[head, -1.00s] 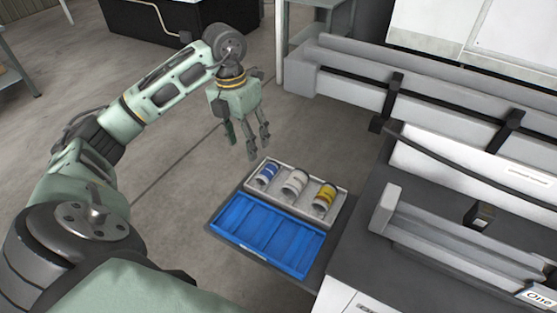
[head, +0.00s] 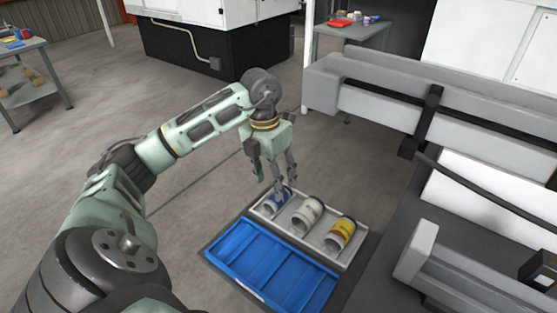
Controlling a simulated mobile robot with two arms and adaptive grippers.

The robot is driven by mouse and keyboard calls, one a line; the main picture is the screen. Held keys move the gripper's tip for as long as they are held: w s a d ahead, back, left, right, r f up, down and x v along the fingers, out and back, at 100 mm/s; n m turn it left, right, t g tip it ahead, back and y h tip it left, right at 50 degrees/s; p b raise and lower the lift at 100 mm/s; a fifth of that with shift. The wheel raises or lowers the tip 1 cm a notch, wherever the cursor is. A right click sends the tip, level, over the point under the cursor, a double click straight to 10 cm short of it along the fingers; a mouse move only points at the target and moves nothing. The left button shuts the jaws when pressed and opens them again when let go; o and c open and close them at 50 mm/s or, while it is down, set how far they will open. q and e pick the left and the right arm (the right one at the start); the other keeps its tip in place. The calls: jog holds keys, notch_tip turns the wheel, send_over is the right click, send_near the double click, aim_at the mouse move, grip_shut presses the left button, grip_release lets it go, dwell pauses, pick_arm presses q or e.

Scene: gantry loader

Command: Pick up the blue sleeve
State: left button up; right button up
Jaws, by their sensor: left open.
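The blue sleeve (head: 275,205) lies in the left end of a light grey tray (head: 324,256), its white end ring facing the front. Its upper part is partly hidden by my left gripper (head: 283,192). That gripper points down over the blue sleeve, with its fingers apart and their tips at or just above it. I cannot tell whether they touch it. A white sleeve (head: 308,214) and a yellow sleeve (head: 341,233) lie to its right in the same tray. My right gripper is not in view.
A blue compartment tray (head: 266,265) sits directly in front of the grey tray and looks empty. The grey machine rail (head: 385,96) stands to the right. Tables with small items stand at the back left (head: 22,58) and back right (head: 350,32).

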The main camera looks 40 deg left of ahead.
aim_at(270, 206)
pick_arm(q)
jog(key=shift+d+f+p, duration=0.15)
jog(key=shift+f+p, duration=0.2)
jog(key=shift+f, duration=0.55)
jog(key=f, duration=0.1)
jog(key=f+p, duration=0.1)
jog(key=f, duration=0.1)
jog(key=f+p, duration=0.1)
jog(key=f, duration=0.1)
jog(key=shift+d, duration=0.25)
jog(key=shift+c, duration=0.6)
jog(key=shift+r, duration=0.1)
grip_shut()
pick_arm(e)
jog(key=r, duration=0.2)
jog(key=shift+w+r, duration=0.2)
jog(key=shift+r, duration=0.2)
